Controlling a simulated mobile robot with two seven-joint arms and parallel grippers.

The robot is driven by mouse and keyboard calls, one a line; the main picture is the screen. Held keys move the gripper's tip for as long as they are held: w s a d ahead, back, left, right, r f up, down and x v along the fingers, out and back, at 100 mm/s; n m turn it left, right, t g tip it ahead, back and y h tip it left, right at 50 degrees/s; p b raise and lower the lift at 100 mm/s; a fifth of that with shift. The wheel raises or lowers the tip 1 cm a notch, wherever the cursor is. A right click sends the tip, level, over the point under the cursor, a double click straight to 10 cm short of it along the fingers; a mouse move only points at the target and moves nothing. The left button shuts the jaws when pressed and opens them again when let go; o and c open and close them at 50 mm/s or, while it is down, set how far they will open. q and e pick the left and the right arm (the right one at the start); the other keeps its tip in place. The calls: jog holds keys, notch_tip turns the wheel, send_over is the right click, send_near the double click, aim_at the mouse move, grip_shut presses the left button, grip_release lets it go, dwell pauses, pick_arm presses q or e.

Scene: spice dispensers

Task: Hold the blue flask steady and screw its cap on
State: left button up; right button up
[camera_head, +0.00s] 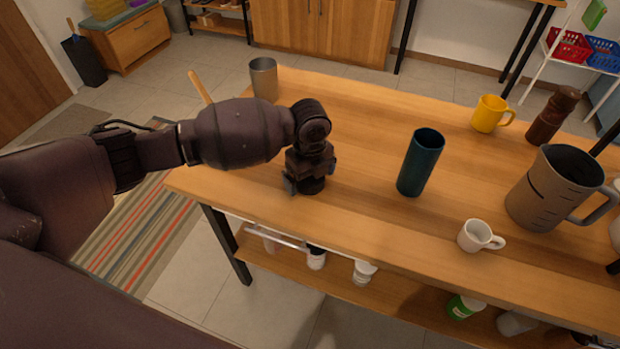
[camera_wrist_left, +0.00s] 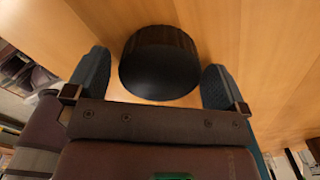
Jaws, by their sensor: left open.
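The blue flask (camera_head: 420,165), a dark teal cylinder, stands upright on the table right of the middle in the head view. Its top is open, with no cap on it. A dark round cap (camera_head: 312,186) sits on the table under my left gripper (camera_head: 307,178), left of the flask. In the left wrist view the cap (camera_wrist_left: 158,70) is a black, short cylinder between the two blue-grey fingers. The left gripper is open, one finger on each side of the cap, with gaps visible. My right gripper is not in view.
A metal cup (camera_head: 264,80) and a wooden stick (camera_head: 200,86) are at the left back. A yellow mug (camera_head: 489,114), pepper mill (camera_head: 551,116), large jug (camera_head: 550,190) and white cup (camera_head: 477,237) stand to the right. The table between cap and flask is clear.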

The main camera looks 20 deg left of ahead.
pick_arm(q)
jog(key=shift+r, duration=0.15)
jog(key=shift+c, duration=0.3)
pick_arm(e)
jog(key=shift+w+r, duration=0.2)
pick_arm(q)
jog(key=c, duration=0.8)
notch_tip(320, 180, up, 20)
jog(key=p, duration=0.3)
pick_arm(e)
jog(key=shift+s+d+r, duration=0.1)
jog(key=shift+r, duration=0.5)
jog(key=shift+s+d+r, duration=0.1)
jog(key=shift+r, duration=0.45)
